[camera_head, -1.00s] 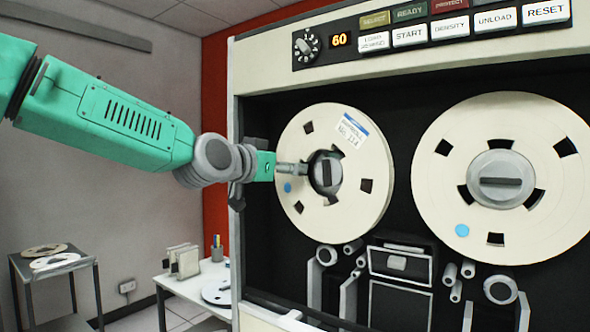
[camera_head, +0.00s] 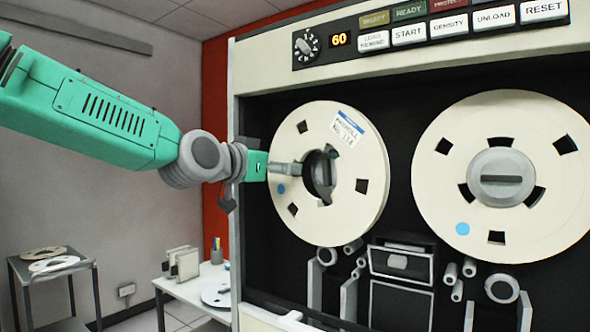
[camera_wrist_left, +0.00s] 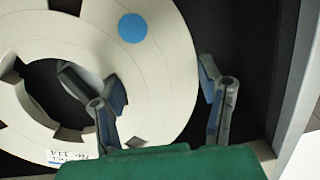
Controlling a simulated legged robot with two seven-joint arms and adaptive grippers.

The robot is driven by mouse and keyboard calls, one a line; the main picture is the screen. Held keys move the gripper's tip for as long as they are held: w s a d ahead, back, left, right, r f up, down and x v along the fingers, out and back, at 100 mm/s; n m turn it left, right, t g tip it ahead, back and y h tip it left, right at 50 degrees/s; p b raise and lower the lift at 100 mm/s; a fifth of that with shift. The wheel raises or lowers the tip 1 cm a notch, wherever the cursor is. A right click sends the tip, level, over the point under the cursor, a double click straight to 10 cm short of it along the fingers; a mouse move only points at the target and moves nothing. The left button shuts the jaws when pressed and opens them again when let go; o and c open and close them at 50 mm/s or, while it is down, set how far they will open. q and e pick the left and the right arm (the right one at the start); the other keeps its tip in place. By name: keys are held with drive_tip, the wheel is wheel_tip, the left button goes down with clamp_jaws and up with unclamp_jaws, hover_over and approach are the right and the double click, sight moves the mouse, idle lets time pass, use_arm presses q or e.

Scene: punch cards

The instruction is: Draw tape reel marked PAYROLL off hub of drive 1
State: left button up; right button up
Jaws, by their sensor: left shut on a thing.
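The cream tape reel (camera_head: 355,208) with a white and blue PAYROLL label (camera_head: 347,130) and a blue dot is at the left drive position. Its dark centre hole shows in the head view, with the hub (camera_head: 321,174) partly seen inside; whether the reel is clear of the hub I cannot tell. My left gripper (camera_head: 288,170) is shut on the reel's left side. In the left wrist view, the gripper (camera_wrist_left: 140,80) has one finger at the centre opening and the other beyond the outer rim of the reel (camera_wrist_left: 172,62). My right gripper is out of view.
A second cream reel (camera_head: 440,185) sits on the right hub. Rollers and a dark head block (camera_head: 402,262) lie below the reels. The cabinet's left edge (camera_head: 234,200) is near my gripper. A white table (camera_head: 185,287) and a small stand (camera_head: 22,272) stand left.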

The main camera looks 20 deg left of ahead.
use_arm(q)
drive_tip(key=shift+b+v, duration=0.45)
drive_tip(key=shift+v, duration=0.65)
drive_tip(key=p+v, duration=0.8)
drive_tip(key=v, duration=0.3)
drive_tip(key=shift+f+p, duration=0.3)
drive_tip(key=shift+p, duration=0.05)
idle(0.6)
drive_tip(key=shift+w, duration=0.1)
